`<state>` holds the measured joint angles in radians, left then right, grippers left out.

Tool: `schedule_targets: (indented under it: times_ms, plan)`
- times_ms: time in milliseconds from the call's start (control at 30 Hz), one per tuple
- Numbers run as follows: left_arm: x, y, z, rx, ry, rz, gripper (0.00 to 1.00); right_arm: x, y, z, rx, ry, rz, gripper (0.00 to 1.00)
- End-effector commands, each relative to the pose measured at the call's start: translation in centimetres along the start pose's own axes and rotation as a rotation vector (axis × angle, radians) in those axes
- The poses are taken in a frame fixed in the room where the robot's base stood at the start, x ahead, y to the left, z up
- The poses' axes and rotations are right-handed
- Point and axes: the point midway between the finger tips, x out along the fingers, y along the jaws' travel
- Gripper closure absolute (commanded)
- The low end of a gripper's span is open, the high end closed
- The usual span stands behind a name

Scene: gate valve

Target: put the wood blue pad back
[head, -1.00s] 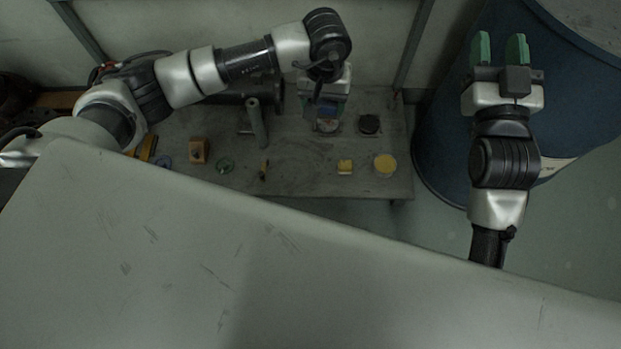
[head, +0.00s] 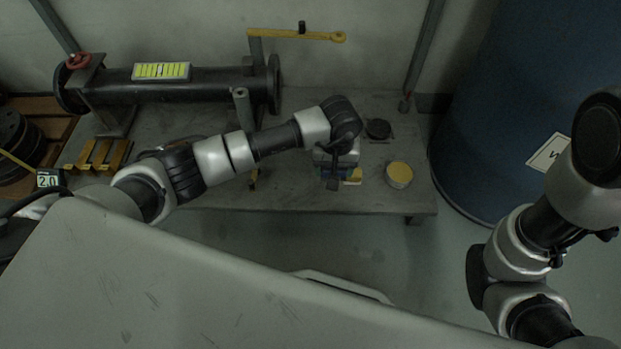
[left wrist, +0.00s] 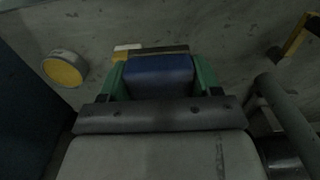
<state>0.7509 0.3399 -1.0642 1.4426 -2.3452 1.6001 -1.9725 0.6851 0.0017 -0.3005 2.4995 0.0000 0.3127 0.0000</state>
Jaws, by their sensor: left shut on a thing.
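The blue pad (left wrist: 158,75) sits between the two green fingers of my left gripper (left wrist: 158,84) in the left wrist view. In the head view my left gripper (head: 336,180) is over the front right part of the grey workbench (head: 290,196), with a little of the blue pad (head: 330,172) showing under my wrist. I cannot tell whether the pad touches the bench. A yellow piece (head: 355,176) lies just beside the gripper, partly hidden. My right arm is at the right edge of the head view, but its gripper is out of view.
A yellow-topped round tin (head: 399,174) and a black disc (head: 378,129) stand to the right of my left gripper. A black flanged pipe (head: 200,88) lies at the back left, near a yellow bar (head: 300,36). A blue drum (head: 500,120) stands right of the bench.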

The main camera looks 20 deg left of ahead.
Motion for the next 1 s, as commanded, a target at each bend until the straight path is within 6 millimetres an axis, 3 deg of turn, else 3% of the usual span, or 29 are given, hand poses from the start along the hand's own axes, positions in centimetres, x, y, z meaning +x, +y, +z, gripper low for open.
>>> schedule_targets:
  times_ms: [33,100,333,467,767,1000]
  plan:
    - [1.7,-1.2,-0.7,-0.004,-0.001,-0.002,0.59,-1.2,-0.3,-0.6,-0.001,0.005,-0.002,0.57]
    - [2.6,-2.5,-1.5,-0.004,0.000,-0.001,0.59,-1.9,-0.5,-1.0,-0.001,0.008,-0.004,0.57]
    - [4.0,-5.2,-3.3,0.000,-0.001,0.000,0.59,-3.6,-0.8,-1.5,-0.001,0.004,-0.003,0.57]
    - [4.3,-5.5,-3.5,0.002,-0.001,0.001,0.59,-3.9,-0.9,-1.6,-0.001,0.004,-0.003,0.57]
    - [8.0,-5.4,-3.5,0.001,-0.002,0.001,0.59,-6.9,-1.5,-2.6,-0.001,0.005,-0.003,0.57]
    - [7.9,-5.5,-3.5,0.002,-0.001,0.000,0.59,-6.8,-1.5,-2.5,-0.001,0.003,-0.003,0.57]
